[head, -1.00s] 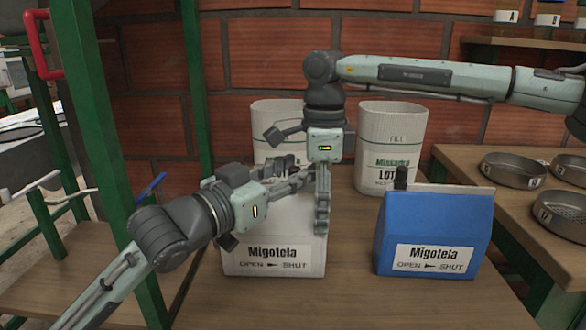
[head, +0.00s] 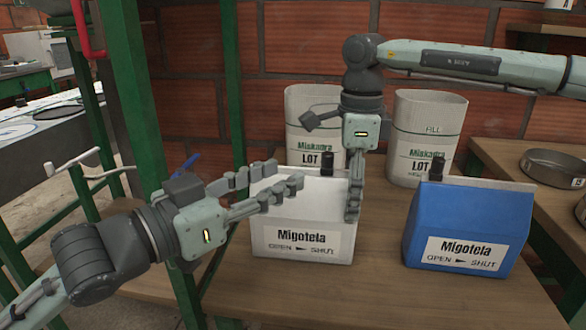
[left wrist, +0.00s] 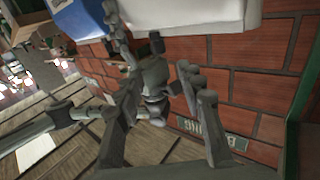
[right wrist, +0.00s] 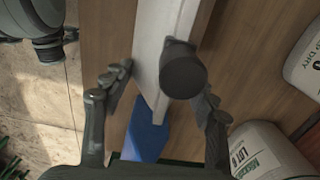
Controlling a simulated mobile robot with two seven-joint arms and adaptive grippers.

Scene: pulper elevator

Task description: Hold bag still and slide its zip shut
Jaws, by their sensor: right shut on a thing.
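The white Migotela bag (head: 290,235) stands upright on the wooden table, its label reading OPEN to SHUT, left to right. Its dark zip slider (head: 327,158) is on the top edge, right of the middle; it also shows in the right wrist view (right wrist: 183,72). My right gripper (head: 352,212) points down at the bag's right end, shut on the bag. In the right wrist view its fingers lie either side of the white top strip (right wrist: 160,45). My left gripper (head: 286,177) is open and empty by the bag's top left, left of the slider; its fingers are spread in the left wrist view (left wrist: 165,85).
A blue Migotela bag (head: 468,220) with its own dark slider stands to the right. Two white Miskadra bags (head: 430,125) stand behind. A green frame post (head: 133,110) rises at the left, close to my left arm. Round pans (head: 553,167) lie on the right table.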

